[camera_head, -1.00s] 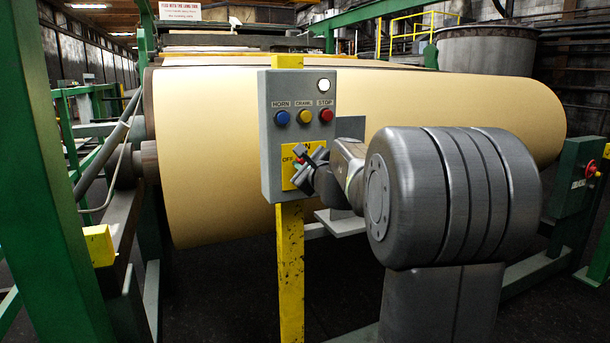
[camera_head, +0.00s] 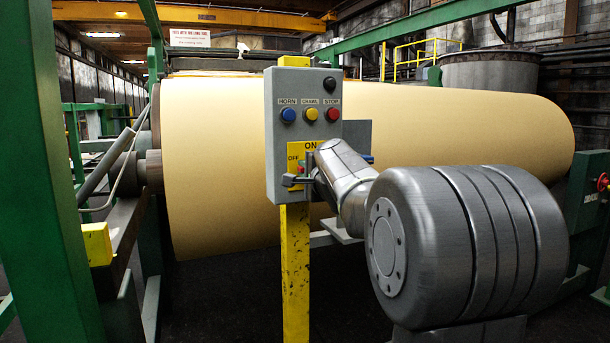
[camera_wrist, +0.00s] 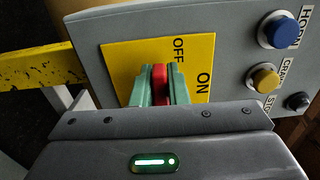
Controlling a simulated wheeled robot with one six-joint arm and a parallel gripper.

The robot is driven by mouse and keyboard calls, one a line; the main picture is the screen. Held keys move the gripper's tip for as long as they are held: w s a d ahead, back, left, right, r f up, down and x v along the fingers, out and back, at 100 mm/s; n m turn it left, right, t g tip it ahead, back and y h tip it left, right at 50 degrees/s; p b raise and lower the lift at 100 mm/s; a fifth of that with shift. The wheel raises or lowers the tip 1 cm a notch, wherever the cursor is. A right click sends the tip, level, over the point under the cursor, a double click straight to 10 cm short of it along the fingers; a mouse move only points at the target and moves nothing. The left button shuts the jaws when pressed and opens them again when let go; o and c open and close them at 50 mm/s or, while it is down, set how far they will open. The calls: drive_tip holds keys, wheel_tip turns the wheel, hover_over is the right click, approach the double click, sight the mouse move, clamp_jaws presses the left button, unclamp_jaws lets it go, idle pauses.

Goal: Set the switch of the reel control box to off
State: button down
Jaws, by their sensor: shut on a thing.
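The grey reel control box (camera_head: 275,125) stands on a yellow post in the head view. Its yellow switch plate (camera_head: 293,152) reads OFF at left and ON at top; the plate (camera_wrist: 120,60) also fills the middle of the wrist view. My gripper (camera_head: 302,170) is at this plate. In the wrist view its green fingertips (camera_wrist: 158,88) are shut on the red switch handle (camera_wrist: 160,78), one on each side. The handle's visible end points roughly toward the word OFF. The lamp (camera_head: 330,84) at the box's top right is dark. My gripper hides part of the plate.
Blue HORN (camera_head: 288,115), yellow CRAWL (camera_head: 311,114) and red STOP (camera_head: 333,114) buttons sit above the switch. A large tan paper roll (camera_head: 430,150) lies behind the box. A green frame post (camera_head: 45,180) stands at left.

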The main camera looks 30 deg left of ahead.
drive_tip(key=shift+f+n, duration=0.2)
drive_tip(key=shift+n, duration=0.1)
drive_tip(key=c, duration=1.4)
unclamp_jaws()
drive_tip(key=shift+r, duration=0.1)
drive_tip(key=shift+c, duration=0.2)
drive_tip(key=b+v, duration=0.1)
drive_tip(key=v, duration=1.2)
drive_tip(key=shift+s+d, duration=0.25)
drive_tip(key=shift+s, duration=0.05)
drive_tip(key=x, duration=1.4)
drive_tip(key=shift+d+p, duration=0.1)
drive_tip(key=shift+p, duration=0.3)
